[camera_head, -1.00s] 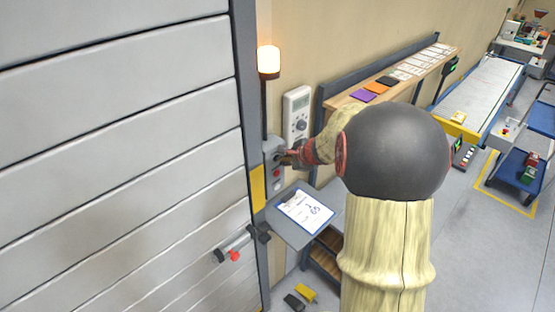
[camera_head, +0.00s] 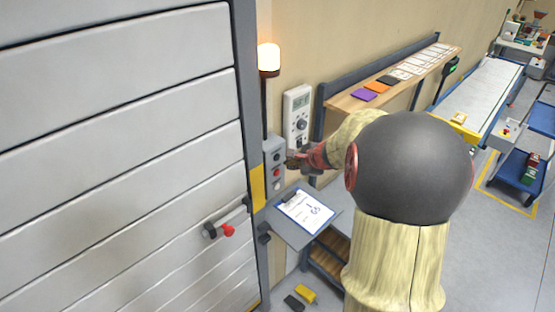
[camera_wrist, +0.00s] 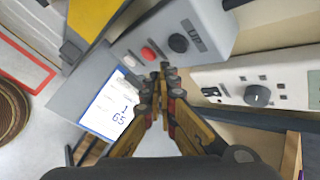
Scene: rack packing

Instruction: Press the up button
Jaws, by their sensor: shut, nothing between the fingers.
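The grey button box (camera_head: 274,166) is fixed to the wall beside the door frame. In the wrist view the box (camera_wrist: 215,22) shows the word UP next to a black button (camera_wrist: 178,43). A red button (camera_wrist: 148,53) and a pale button (camera_wrist: 130,59) follow in the same row. My gripper (camera_wrist: 165,75) is shut and empty, its fingertips just off the box near the black and red buttons. In the head view my gripper (camera_head: 291,161) is at the box's right side, partly hidden by my wrist.
The slatted door (camera_head: 120,130) fills the left, with a red-knobbed handle (camera_head: 228,230). A lit lamp (camera_head: 268,58) stands above the box. A pale control panel (camera_head: 297,115) is to its right. A clipboard (camera_head: 305,212) lies on a sloped stand below.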

